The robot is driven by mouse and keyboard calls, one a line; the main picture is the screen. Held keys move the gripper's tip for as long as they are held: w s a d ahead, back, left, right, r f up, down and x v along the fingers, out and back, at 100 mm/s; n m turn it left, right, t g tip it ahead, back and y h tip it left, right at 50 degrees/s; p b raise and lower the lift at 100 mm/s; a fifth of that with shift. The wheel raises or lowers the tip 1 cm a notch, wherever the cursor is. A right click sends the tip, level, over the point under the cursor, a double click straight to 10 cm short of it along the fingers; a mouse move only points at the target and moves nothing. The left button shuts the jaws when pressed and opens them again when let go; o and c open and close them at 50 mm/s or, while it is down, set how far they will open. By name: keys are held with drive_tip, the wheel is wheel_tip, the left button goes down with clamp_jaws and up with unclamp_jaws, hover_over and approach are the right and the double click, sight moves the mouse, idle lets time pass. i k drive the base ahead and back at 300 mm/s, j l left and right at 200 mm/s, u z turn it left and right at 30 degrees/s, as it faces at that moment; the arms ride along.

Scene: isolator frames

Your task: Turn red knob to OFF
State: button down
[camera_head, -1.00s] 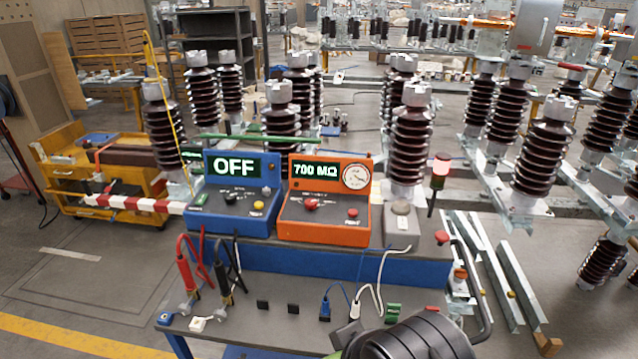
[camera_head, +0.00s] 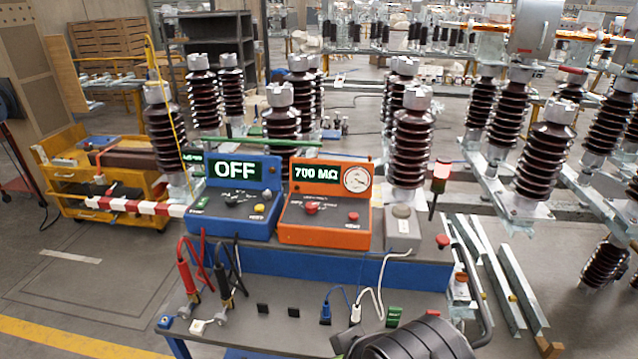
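An orange meter box (camera_head: 326,236) stands on the blue bench. Its screen (camera_head: 319,173) reads "700 MΩ" beside a round dial (camera_head: 357,179). A red knob (camera_head: 311,208) sits on its sloped panel, left of centre; its pointing direction is too small to tell. A second red button (camera_head: 353,216) sits at the panel's right. The blue box (camera_head: 228,226) to the left has a screen (camera_head: 238,170) reading "OFF", a dark knob (camera_head: 230,197) and a yellow button (camera_head: 259,208). A dark rounded part of my arm shows at the bottom right. My gripper's fingers are not in view.
A grey box (camera_head: 403,237), a red button (camera_head: 442,241) and a red-topped signal lamp (camera_head: 440,178) stand right of the orange box. Tall brown insulators (camera_head: 410,150) stand behind.

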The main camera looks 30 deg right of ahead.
sight(311, 207)
drive_tip(key=i+j+z, duration=0.1)
drive_tip(key=i+z, duration=0.15)
drive_tip(key=z, duration=0.15)
drive_tip(key=i+j+z, duration=0.15)
drive_tip(key=z, duration=0.2)
drive_tip(key=i+j, duration=0.05)
drive_tip(key=i, duration=0.05)
